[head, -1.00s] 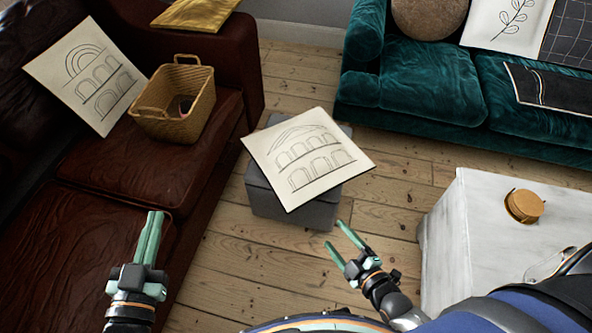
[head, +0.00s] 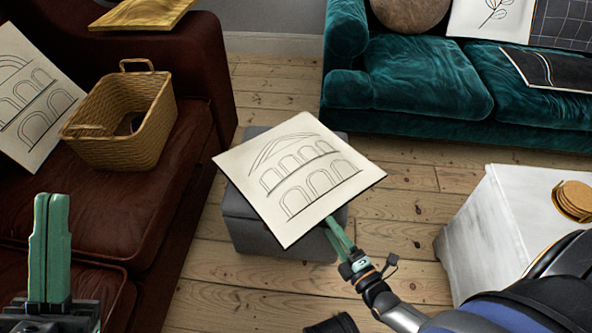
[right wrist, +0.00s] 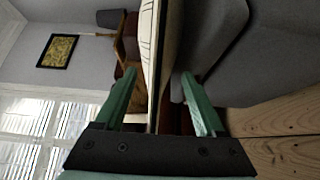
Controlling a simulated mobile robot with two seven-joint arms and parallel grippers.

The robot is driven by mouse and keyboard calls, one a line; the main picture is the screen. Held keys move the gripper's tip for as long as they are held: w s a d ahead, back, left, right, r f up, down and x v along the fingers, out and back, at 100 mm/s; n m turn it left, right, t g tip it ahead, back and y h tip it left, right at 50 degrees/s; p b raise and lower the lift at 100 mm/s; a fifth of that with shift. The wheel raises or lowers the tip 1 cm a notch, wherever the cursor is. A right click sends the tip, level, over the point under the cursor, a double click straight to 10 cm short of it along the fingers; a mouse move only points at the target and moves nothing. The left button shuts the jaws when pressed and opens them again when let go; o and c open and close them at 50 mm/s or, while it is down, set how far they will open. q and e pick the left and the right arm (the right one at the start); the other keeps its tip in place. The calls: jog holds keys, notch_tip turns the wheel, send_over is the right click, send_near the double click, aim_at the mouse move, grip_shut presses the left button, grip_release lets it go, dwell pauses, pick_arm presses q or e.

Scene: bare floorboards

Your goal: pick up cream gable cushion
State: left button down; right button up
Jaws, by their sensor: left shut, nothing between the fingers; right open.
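The cream gable cushion (head: 300,178), with a line-drawn pediment over two rows of arches, lies on a grey ottoman (head: 245,225), its corners overhanging. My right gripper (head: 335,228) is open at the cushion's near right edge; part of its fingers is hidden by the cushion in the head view. In the right wrist view the cushion (right wrist: 152,50) shows edge-on between the two green fingers, one on each side. I cannot tell if either finger touches it. My left gripper (head: 50,205) is shut and empty, at the lower left over the brown sofa.
A similar cream cushion with arches (head: 35,105) and a wicker basket (head: 125,120) are on the brown leather sofa (head: 90,205). A teal sofa (head: 420,85) stands at the back right. A white table (head: 490,225) with coasters (head: 573,198) is at right. Floorboards (head: 400,200) between are clear.

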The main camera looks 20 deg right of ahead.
aim_at(314, 203)
jog(key=w+b, duration=0.1)
jog(key=w, duration=0.3)
jog(key=shift+w+a, duration=0.15)
jog(key=shift+w, duration=0.1)
jog(key=w+b, duration=0.2)
jog(key=w, duration=0.2)
jog(key=shift+w, duration=0.2)
jog(key=shift+w+b, duration=0.3)
jog(key=shift+w, duration=0.1)
grip_shut()
jog(key=shift+r, duration=0.2)
